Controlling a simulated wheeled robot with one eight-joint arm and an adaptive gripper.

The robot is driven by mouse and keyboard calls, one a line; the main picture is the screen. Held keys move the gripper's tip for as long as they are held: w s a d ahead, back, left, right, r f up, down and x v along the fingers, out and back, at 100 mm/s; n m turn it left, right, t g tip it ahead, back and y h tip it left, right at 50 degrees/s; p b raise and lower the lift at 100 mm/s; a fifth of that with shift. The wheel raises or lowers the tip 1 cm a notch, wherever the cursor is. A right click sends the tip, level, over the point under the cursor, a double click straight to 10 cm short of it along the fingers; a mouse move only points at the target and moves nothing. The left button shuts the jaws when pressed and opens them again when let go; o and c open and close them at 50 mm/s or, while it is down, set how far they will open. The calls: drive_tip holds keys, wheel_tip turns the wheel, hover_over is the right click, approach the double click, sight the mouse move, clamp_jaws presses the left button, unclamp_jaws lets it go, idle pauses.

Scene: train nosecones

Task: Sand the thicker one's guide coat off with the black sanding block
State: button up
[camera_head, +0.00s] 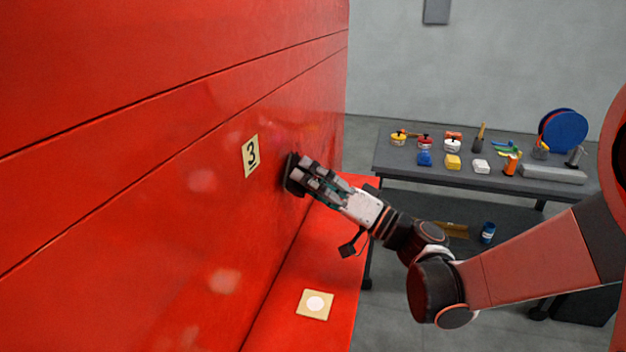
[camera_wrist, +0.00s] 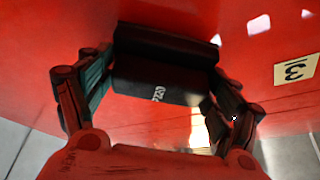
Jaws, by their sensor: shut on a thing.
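My gripper (camera_head: 304,179) is shut on the black sanding block (camera_head: 289,173). The block is up against the upright red panel (camera_head: 120,190), just right of a cream label marked 3 (camera_head: 251,156). In the wrist view the block (camera_wrist: 160,82) sits between both fingers and shows a partly legible white marking. Its working face is hidden against the red surface (camera_wrist: 270,100). A faint darker patch shows on the red above the block in the head view. I cannot tell clearly how much guide coat is there.
A grey table (camera_head: 385,156) at the back right holds tins, coloured blocks, tools and a blue disc (camera_head: 564,132). A blue can (camera_head: 488,233) stands beneath it.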

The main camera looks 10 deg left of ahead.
drive_tip(key=shift+w+a, duration=0.1)
drive_tip(key=shift+a, duration=0.6)
drive_tip(key=shift+w, duration=0.15)
drive_tip(key=shift+w+d+b, duration=0.15)
drive_tip(key=shift+w+d, duration=0.05)
drive_tip(key=shift+w, duration=0.6)
drive_tip(key=shift+w+d+b, duration=0.15)
drive_tip(key=shift+w, duration=0.65)
drive_tip(key=shift+w+d+b, duration=0.2)
drive_tip(key=shift+w, duration=1.6)
drive_tip(key=shift+w+d+b, duration=0.15)
drive_tip(key=shift+w+d, duration=0.05)
drive_tip(key=shift+w, duration=1.55)
drive_tip(key=shift+s+a+b, duration=0.15)
drive_tip(key=shift+s+a, duration=0.1)
drive_tip(key=shift+s, duration=1.55)
drive_tip(key=shift+s+a+b, duration=0.1)
drive_tip(key=shift+s+a, duration=0.2)
drive_tip(key=shift+s, duration=1.45)
drive_tip(key=shift+s+a+b, duration=0.15)
drive_tip(key=shift+s+a, duration=0.1)
drive_tip(key=shift+s, duration=1.55)
drive_tip(key=shift+w, duration=0.15)
